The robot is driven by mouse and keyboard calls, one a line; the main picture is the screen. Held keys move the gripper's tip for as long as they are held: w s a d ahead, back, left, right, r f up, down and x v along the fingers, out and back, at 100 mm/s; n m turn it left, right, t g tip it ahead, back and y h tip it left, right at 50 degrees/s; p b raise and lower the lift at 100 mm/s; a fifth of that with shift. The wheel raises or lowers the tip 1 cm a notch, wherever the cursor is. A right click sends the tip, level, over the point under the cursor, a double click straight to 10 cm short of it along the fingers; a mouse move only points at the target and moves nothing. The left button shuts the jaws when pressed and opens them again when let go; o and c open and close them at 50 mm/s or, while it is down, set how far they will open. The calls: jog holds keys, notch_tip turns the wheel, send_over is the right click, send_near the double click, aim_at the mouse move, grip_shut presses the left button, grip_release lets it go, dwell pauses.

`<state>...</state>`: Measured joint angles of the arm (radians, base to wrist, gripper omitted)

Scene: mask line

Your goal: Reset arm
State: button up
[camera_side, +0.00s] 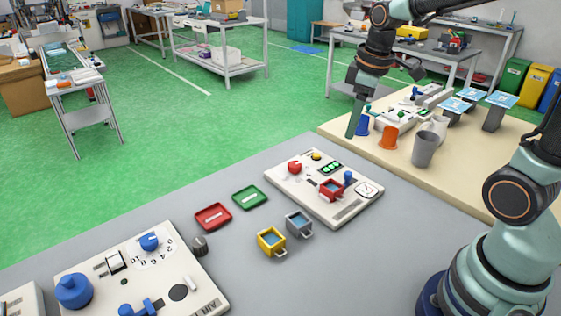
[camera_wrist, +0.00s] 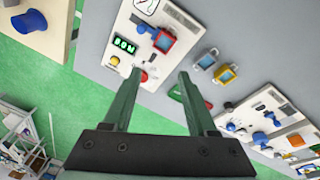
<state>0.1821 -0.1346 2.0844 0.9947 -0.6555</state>
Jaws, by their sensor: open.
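The upper part of my arm enters from the top right of the side view, and my base stands at the lower right.
A white panel (camera_side: 290,198) with a red cup (camera_side: 331,189) lies on the grey table (camera_side: 330,265). Near it are a red tray (camera_side: 213,217), green tray (camera_side: 249,197), yellow cup (camera_side: 271,241) and grey cup (camera_side: 299,224). Cups stand on the beige table (camera_side: 480,160).

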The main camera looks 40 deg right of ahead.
jog(key=s+a+r+m+t, duration=0.2)
jog(key=s+a+m+t, duration=0.1)
jog(key=s+a+m, duration=0.2)
jog(key=shift+s+a+r, duration=0.3)
jog(key=shift+s+a, duration=0.45)
jog(key=shift+s, duration=0.25)
dwell(1.1)
